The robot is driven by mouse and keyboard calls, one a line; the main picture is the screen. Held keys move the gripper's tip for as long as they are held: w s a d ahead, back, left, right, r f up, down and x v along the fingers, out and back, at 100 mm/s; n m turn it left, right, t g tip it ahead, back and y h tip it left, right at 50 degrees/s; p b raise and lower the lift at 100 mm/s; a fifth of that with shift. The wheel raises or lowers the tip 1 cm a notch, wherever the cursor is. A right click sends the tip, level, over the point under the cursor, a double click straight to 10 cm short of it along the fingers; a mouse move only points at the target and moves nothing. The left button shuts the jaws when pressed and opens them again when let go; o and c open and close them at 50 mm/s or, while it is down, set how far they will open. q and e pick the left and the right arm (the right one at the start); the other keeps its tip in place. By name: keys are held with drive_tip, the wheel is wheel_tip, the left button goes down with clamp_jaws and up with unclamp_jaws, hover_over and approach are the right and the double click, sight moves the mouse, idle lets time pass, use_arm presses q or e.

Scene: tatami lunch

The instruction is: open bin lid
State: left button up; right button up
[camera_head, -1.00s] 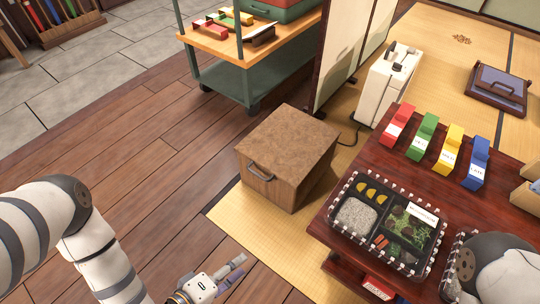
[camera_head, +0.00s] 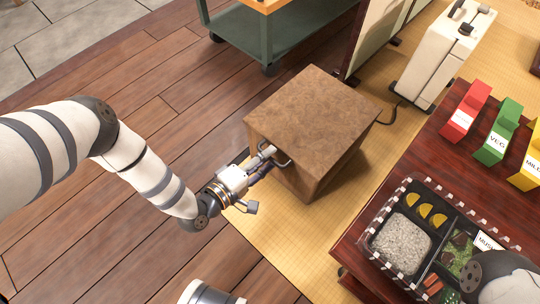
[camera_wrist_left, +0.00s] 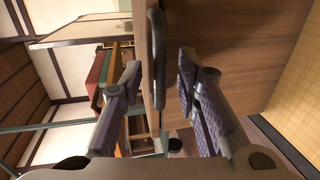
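The bin (camera_head: 310,125) is a brown wooden box with a speckled top, standing on the tatami edge. Its lid looks shut. A dark curved handle (camera_head: 284,162) sits on its front face, near the top. My left gripper (camera_head: 268,160) is at this handle. In the left wrist view, the handle (camera_wrist_left: 158,50) runs between the two spread fingers of my left gripper (camera_wrist_left: 160,66), with a gap on both sides. The wooden front (camera_wrist_left: 230,45) lies just beyond the fingertips. My right gripper is out of view.
A dark red table (camera_head: 352,250) with a lunch box (camera_head: 378,262) and colored label stands stands right of the bin. A white appliance (camera_head: 440,55) and a green cart (camera_head: 285,45) are behind. The wooden floor (camera_head: 130,75) at left is clear.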

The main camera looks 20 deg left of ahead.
use_arm(q)
drive_tip(key=shift+w+d+f, duration=0.1)
drive_tip(key=shift+w+d, duration=0.1)
drive_tip(key=shift+w, duration=0.4)
clamp_jaws()
